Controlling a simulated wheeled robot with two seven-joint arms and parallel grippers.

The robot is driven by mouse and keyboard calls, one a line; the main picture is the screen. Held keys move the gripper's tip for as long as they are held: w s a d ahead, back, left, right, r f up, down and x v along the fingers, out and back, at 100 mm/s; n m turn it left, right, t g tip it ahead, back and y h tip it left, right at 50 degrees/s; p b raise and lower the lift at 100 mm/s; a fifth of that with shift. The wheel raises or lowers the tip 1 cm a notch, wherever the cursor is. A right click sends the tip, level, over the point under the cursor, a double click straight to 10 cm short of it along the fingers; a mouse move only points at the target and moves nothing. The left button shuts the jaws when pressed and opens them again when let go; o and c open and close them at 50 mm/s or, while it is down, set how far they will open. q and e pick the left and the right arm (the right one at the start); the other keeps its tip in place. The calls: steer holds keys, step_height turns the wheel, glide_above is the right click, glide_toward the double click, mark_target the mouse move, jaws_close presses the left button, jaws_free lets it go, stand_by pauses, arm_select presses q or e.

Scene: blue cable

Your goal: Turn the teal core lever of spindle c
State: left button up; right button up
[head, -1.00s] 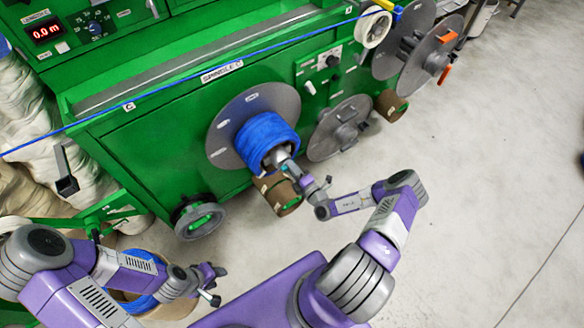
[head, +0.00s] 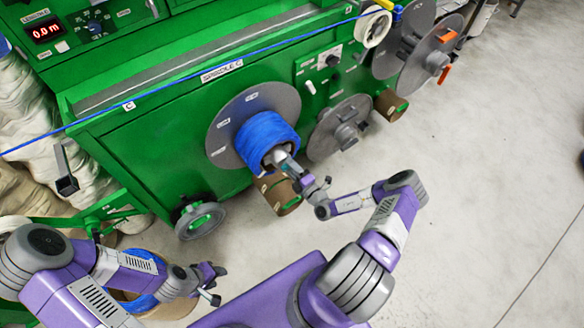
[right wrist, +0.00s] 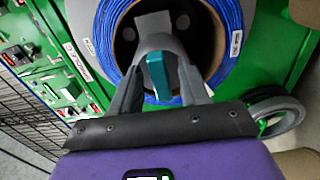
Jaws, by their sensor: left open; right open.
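Spindle C carries a grey disc (head: 228,150) and a wound blue cable (head: 262,138) on the front of the green machine. In the right wrist view, the teal core lever (right wrist: 158,76) stands at the middle of the spool's brown core (right wrist: 127,35). My right gripper (right wrist: 158,90) is open, with one finger on each side of the lever; I cannot tell whether either finger touches it. In the head view, my right gripper (head: 288,166) is at the core and partly hides the lever. My left gripper (head: 215,285) is open and empty, low on the left, away from the spindle.
Another grey disc (head: 338,128) sits right of spindle C. A cardboard core (head: 282,196) lies below the spool, and a grey wheel (head: 200,219) is at its lower left. A blue cable (head: 190,82) runs across the machine's top. The floor (head: 480,180) at right is clear.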

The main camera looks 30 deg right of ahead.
steer(key=s+p, duration=0.1)
steer(key=s, duration=0.6)
steer(key=shift+s+d+p, duration=0.3)
steer(key=shift+d+p, duration=0.05)
